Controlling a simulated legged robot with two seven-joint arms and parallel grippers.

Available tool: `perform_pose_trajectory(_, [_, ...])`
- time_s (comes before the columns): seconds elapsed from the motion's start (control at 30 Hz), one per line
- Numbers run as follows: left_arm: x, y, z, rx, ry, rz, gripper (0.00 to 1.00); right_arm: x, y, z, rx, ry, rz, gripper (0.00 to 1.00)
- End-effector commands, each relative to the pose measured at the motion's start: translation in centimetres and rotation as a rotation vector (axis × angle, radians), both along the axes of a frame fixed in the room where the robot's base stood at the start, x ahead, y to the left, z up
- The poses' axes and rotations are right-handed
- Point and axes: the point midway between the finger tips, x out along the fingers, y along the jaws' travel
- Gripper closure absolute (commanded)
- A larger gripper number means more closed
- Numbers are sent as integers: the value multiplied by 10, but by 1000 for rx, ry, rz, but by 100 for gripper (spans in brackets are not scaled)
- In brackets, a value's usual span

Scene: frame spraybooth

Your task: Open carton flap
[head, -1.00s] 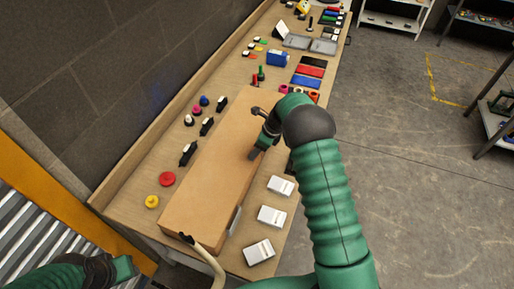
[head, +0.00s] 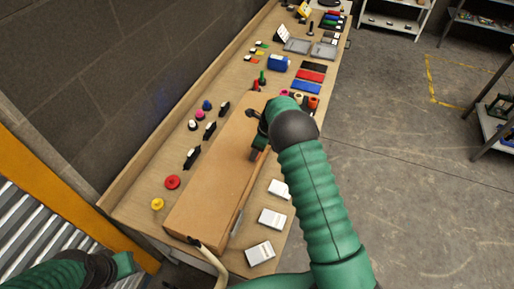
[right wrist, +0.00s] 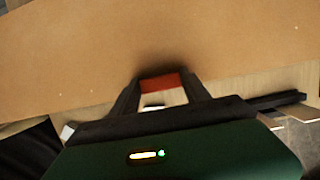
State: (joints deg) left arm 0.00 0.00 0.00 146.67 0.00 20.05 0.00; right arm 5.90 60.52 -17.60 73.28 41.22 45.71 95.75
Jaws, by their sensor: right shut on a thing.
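A long brown carton (head: 215,190) lies on the workbench, its long side running away from me. A darker brown strip (head: 238,198) shows along its right edge; I cannot tell whether this is the side wall or a tilted flap. My right gripper (head: 257,153) is at this right edge, toward the far end, shut on the flap edge. In the right wrist view, the fingers (right wrist: 164,92) meet the brown panel (right wrist: 190,40), with a reddish-brown piece between them. The exact grip is partly hidden. My left gripper (head: 124,265) is low at the left, away from the carton; its jaws are unclear.
White boxes (head: 271,219) stand along the bench's right edge. A red disc (head: 172,182), a yellow disc (head: 157,204) and black switches (head: 192,158) lie left of the carton. Coloured blocks (head: 309,76) and grey trays (head: 298,45) lie farther back. The wall bounds the left.

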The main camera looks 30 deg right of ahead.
Motion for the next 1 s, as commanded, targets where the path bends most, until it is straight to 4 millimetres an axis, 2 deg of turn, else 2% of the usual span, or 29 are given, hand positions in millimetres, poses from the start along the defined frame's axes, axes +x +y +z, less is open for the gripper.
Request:
perform_pose_trajectory(0.27, [0, 0, 1, 0, 0, 0, 64, 2, 0, 2, -4, -4, -2, 90])
perform_pose_trajectory(0.63, [0, 0, 35, 0, 0, 0, 64, 9, 6, 26, -71, 72, 2, 90])
perform_pose_trajectory(1.0, [0, 0, 36, 0, 0, 0, 64, 10, 7, 26, -85, 86, 0, 90])
